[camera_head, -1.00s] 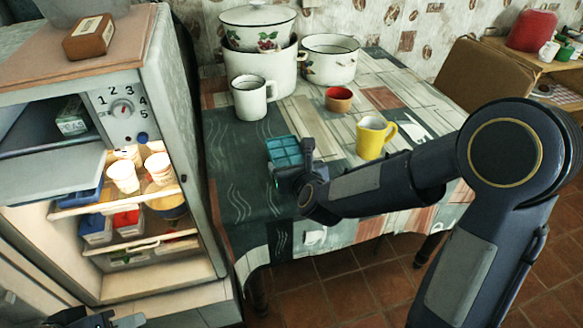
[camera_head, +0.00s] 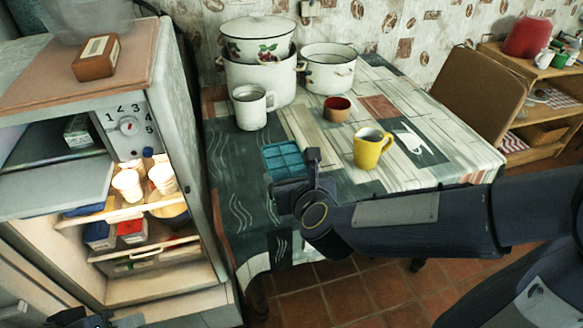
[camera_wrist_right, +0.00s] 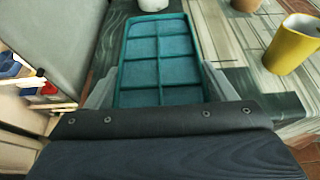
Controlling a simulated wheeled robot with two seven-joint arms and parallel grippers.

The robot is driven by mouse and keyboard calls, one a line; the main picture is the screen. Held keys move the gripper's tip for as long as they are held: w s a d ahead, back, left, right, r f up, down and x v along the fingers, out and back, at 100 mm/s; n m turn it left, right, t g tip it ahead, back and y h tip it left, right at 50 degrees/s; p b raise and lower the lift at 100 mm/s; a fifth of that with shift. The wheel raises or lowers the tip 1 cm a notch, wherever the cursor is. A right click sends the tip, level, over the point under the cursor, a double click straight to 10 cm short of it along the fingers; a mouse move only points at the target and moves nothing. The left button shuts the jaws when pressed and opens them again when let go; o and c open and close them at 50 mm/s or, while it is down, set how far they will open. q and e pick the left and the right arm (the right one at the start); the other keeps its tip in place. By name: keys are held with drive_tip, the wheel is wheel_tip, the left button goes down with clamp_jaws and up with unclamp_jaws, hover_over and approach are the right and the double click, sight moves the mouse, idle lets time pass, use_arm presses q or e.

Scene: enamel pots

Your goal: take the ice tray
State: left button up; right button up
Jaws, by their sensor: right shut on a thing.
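The teal ice tray (camera_head: 283,158) is at the front of the table, left of the yellow mug. In the right wrist view the tray (camera_wrist_right: 157,62) shows its square cells, which look empty. My right gripper (camera_head: 290,182) is shut on the near end of the tray, with one finger along each long side in the wrist view (camera_wrist_right: 159,90). I cannot tell whether the tray touches the table. My left gripper (camera_head: 80,319) shows only in part at the bottom left edge; its jaws are not clear.
A yellow mug (camera_head: 373,149), a red-brown cup (camera_head: 337,109), a white mug (camera_head: 250,108) and enamel pots (camera_head: 328,72) stand on the table (camera_head: 455,150). The fridge (camera_head: 184,110) is open at left, with white cups and boxes on its shelves. The table's right part is clear.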

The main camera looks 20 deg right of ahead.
drive_tip(key=shift+a+p+v, duration=0.2)
drive_tip(key=shift+v, duration=0.65)
drive_tip(key=shift+a+p+v, duration=0.2)
drive_tip(key=shift+p+v, duration=0.05)
drive_tip(key=shift+v, duration=0.65)
drive_tip(key=shift+a+p+v, duration=0.2)
drive_tip(key=shift+v, duration=0.65)
drive_tip(key=shift+r, duration=0.15)
